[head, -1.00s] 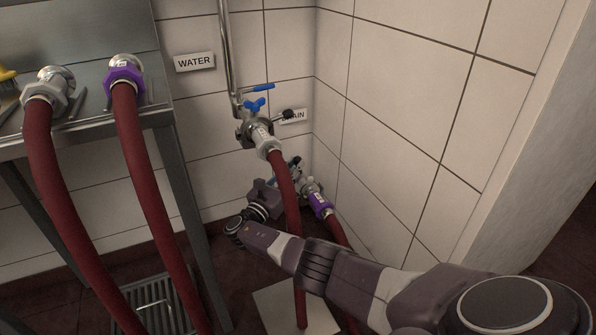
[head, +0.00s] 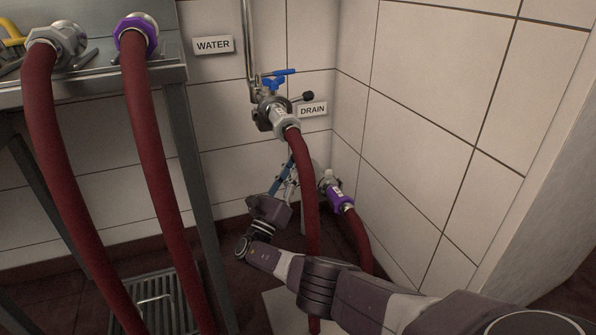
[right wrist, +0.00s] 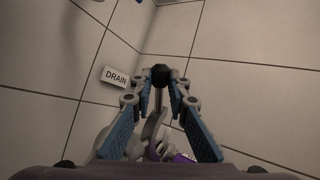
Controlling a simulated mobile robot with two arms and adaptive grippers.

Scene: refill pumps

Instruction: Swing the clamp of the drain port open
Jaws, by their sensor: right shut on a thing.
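The drain port (head: 326,178) is low in the wall corner, with a purple-collared coupling (head: 341,198) and red hose on it. My right gripper (head: 291,163) is left of it, fingers pointing up, partly behind the water hose. In the right wrist view its blue-padded fingers (right wrist: 160,88) close in on the drain clamp's grey lever (right wrist: 151,122), just under its black ball knob (right wrist: 160,73). The purple collar (right wrist: 183,158) shows below, partly hidden by a finger. In the head view the clamp itself is mostly hidden. My left gripper is out of view.
The water port's coupling (head: 283,120) with a blue valve handle and a black-knobbed lever (head: 309,96) sits above. Its red hose (head: 304,190) hangs close by my gripper. A steel table (head: 186,120) stands left. The right tiled wall (head: 430,120) is bare.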

